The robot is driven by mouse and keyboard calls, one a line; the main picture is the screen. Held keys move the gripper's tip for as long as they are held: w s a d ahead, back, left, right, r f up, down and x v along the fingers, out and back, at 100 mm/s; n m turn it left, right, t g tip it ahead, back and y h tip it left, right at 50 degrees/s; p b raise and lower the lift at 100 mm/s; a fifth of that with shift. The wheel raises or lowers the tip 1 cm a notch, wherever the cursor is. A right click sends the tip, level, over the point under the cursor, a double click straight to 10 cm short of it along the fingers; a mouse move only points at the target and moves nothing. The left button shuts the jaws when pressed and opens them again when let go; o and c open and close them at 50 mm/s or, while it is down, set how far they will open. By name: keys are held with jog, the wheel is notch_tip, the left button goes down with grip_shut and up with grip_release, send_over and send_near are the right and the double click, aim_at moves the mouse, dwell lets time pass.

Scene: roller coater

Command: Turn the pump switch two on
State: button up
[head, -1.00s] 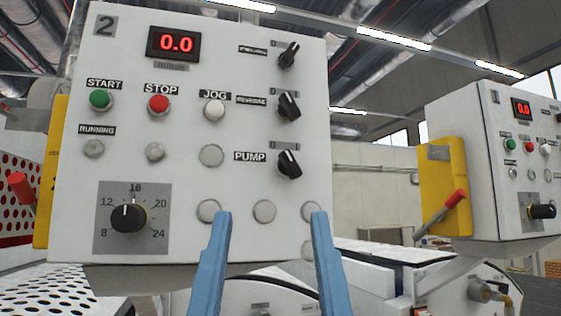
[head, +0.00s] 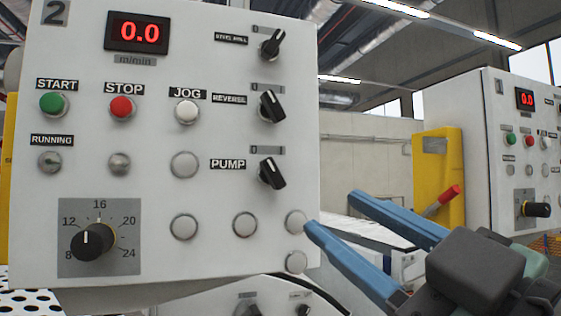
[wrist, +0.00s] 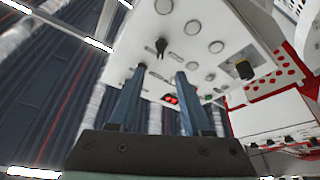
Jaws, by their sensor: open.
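The control panel marked 2 (head: 215,130) fills the left and middle of the head view. Its pump switch (head: 271,174), a black rotary knob beside the PUMP label, sits low on the panel's right side. Its handle tilts to the upper left, toward the 0 end of its scale. My gripper (head: 332,212), with two blue fingers, is open and empty, to the right of and below the switch. It touches no knob that I can see. The wrist view shows my gripper (wrist: 160,72) facing the panel, with one black knob between and beyond the fingertips; its label is unreadable.
The reverse switch (head: 272,106) and another black knob (head: 271,45) sit above the pump switch. Blank round caps (head: 245,224) line the panel below it. A second panel (head: 470,160) with a yellow side box and red-handled lever (head: 449,194) stands at right.

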aim_at(276, 175)
jog(key=p+x, duration=0.7)
jog(key=x, duration=0.5)
jog(key=shift+r, duration=0.1)
jog(key=shift+w+a, duration=0.3)
jog(key=shift+w, duration=0.05)
grip_shut()
